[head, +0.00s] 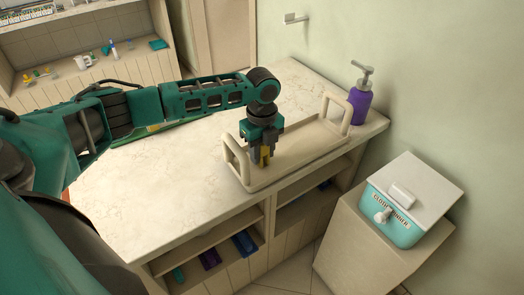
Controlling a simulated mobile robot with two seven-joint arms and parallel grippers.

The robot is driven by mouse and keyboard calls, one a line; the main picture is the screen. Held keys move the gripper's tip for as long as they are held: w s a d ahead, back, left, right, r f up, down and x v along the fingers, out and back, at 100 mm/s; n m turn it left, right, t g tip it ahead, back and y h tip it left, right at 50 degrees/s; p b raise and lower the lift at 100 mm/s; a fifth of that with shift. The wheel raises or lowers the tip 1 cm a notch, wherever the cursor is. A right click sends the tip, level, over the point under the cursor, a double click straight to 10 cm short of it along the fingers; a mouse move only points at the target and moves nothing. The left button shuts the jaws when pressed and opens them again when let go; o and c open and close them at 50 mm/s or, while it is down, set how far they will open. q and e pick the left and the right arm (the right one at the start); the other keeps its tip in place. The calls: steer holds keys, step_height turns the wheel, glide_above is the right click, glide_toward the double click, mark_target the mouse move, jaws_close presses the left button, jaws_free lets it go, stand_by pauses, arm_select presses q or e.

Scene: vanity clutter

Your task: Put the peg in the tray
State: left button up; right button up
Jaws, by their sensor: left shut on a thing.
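The tray (310,142) is beige, long and shallow, with an upright loop handle at each end. It lies on the marble vanity top (150,200) near its front right edge. My left gripper (262,158) points down over the left part of the tray, near the left handle. My right gripper is not in view.
A purple pump bottle (360,103) stands at the vanity's back right corner. A teal box with a white lid (395,215) sits on a lower cabinet at right. Open shelves under the vanity hold folded cloths (244,243). The vanity top's front left is clear.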

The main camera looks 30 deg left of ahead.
arm_select(q)
steer(key=o, duration=1)
steer(key=shift+f, duration=0.1)
step_height(320, 180, up, 12)
steer(key=shift+f+p, duration=0.1)
steer(key=shift+p, duration=0.45)
steer(key=s+d+f+n+t+h, duration=0.2)
steer(key=d+f+n+t+h, duration=0.15)
steer(key=d+f, duration=0.4)
steer(key=s+d+f+n+t+h, duration=0.2)
steer(key=d+f+n, duration=0.2)
steer(key=d, duration=0.7)
steer(key=s+a+f+n+t+y, duration=0.3)
steer(key=s+a+f+n+t, duration=0.2)
steer(key=s+f+n, duration=0.4)
steer(key=s+a+n, duration=0.1)
steer(key=s+n, duration=0.2)
steer(key=s, duration=0.1)
